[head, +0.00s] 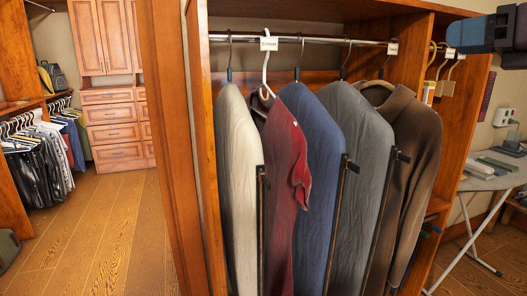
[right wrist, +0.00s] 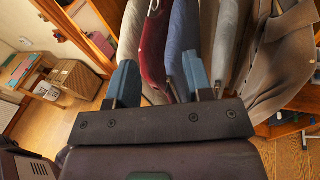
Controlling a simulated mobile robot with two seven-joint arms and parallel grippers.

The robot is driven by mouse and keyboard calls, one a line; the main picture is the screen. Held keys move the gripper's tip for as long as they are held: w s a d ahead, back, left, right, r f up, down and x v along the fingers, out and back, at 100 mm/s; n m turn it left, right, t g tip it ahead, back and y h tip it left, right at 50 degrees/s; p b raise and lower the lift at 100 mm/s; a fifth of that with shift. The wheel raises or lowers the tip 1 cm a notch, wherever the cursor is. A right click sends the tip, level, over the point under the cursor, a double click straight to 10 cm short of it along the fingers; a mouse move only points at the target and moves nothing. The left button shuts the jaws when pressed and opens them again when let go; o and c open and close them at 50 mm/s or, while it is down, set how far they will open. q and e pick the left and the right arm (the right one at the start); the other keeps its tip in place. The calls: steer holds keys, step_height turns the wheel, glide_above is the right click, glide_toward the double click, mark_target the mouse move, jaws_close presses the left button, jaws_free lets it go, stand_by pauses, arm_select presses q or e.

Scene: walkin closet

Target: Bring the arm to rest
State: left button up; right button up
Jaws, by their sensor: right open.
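My right gripper (head: 488,36) shows at the upper right corner of the head view, blue-grey and partly cut off by the frame edge. In the right wrist view its two blue fingers (right wrist: 159,82) stand wide apart with nothing held between them. Hanging garments appear beyond the fingers, and I see no garment gripped. My left gripper is not in view.
An ironing board (head: 490,182) stands at the right. Wooden floor (head: 100,220) is open at left.

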steer(key=w+d+f+m+t+h, duration=0.1)
steer(key=w+f+m+t+h, duration=0.15)
steer(key=f+m, duration=1.45)
steer(key=w+d+f+m+t+h, duration=0.1)
steer(key=f+m+t+h, duration=0.3)
steer(key=f+m, duration=1.25)
steer(key=s+a+f+m+g+h, duration=0.15)
steer(key=s+f, duration=0.35)
steer(key=f, duration=0.6)
steer(key=s+f+m+g+h, duration=0.15)
steer(key=s+f, duration=0.35)
steer(key=f, duration=0.6)
steer(key=s+a+f+m+g, duration=0.2)
steer(key=s+f, duration=0.5)
steer(key=s, duration=0.2)
steer(key=s+a+f+m+g, duration=0.1)
steer(key=s+f+m+g, duration=0.2)
steer(key=s+f, duration=0.4)
steer(key=s+h, duration=0.1)
steer(key=s, duration=0.1)
steer(key=shift+s+a+f, duration=0.2)
steer(key=shift+s+a, duration=0.15)
steer(key=shift+s, duration=0.05)
